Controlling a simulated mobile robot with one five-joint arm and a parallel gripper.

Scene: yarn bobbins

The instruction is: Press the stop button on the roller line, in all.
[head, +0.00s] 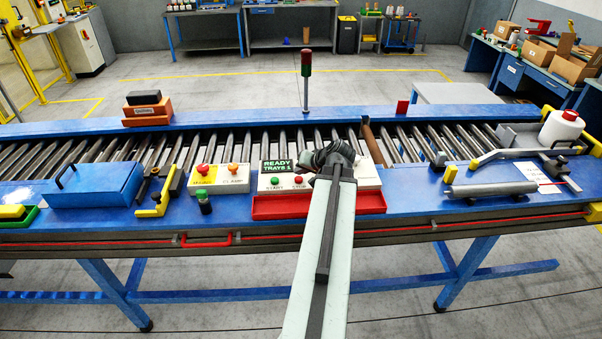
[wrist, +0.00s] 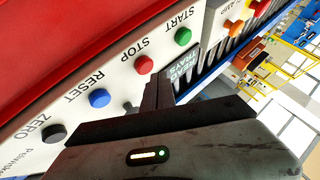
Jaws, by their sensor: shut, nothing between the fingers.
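The red button labelled STOP (wrist: 144,64) is in full view in the wrist view, on the white face of a control box. In the head view the red button (head: 298,180) shows at the front of the white control box (head: 368,172). My gripper (wrist: 160,92) is shut and empty. Its fingertips point at the panel just below the STOP button in the wrist view and do not cover it; I cannot tell whether they touch the panel. In the head view my gripper (head: 334,155) hangs over the box and hides its middle.
The green START button (wrist: 183,37), blue RESET button (wrist: 99,98) and black ZERO button (wrist: 54,133) share the panel. A red tray (head: 290,206) lies in front. A second box (head: 221,178) with red and orange buttons stands left. A signal lamp (head: 306,64) stands behind.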

